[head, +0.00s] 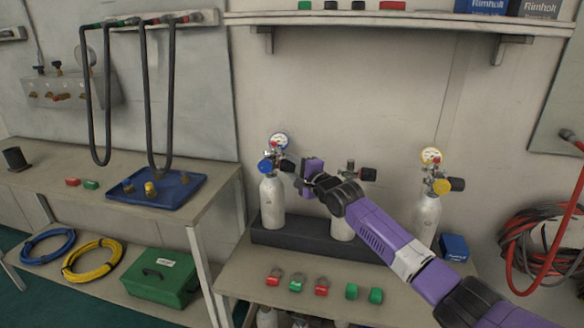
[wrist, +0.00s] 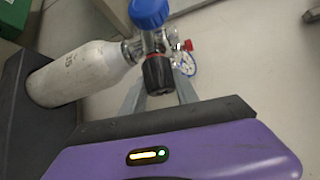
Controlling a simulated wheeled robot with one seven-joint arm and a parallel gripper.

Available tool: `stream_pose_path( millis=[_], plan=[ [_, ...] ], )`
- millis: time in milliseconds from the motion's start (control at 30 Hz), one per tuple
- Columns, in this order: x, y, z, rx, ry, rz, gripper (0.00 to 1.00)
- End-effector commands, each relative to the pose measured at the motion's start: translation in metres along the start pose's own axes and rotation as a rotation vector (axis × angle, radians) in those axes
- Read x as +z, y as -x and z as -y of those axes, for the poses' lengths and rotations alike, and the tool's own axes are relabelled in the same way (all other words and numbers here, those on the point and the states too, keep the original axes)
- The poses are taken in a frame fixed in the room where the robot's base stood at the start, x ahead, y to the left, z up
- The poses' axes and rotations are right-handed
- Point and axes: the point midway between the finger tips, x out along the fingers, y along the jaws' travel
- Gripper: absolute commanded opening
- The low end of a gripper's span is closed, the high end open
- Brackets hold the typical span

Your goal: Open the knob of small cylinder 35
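A small white cylinder (head: 272,203) with a blue knob (head: 265,165) and a blue-rimmed gauge (head: 278,141) stands at the left of a dark rack. In the wrist view this cylinder (wrist: 80,73) bears a small mark that looks like 35, hard to read. Its valve there has the blue knob (wrist: 148,12), a black knob (wrist: 158,72) and a small red part (wrist: 187,45). My gripper (wrist: 158,92) is open, its two grey fingers apart on either side of the black knob; contact cannot be told. In the head view my gripper (head: 298,182) is just right of this valve.
Two more white cylinders stand in the dark rack (head: 310,238): a middle one (head: 342,228) partly behind my arm and a right one (head: 426,218) with a yellow gauge. Red and green pieces lie along the bench front (head: 250,270). A shelf (head: 400,20) runs above.

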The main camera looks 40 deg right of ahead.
Motion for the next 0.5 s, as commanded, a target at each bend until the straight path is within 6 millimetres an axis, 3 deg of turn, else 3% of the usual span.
stream_pose_path(
  millis=[33, 133, 500],
  plan=[
    [0.0, 0.0001, 0.0001, 0.0, 0.0, 0.0, 0.17],
    [0.0, 0.0001, 0.0002, 0.0, 0.0, 0.0, 0.0],
    [-0.0004, -0.0002, -0.0045, -0.032, 0.029, 0.002, 0.0]
  ],
)
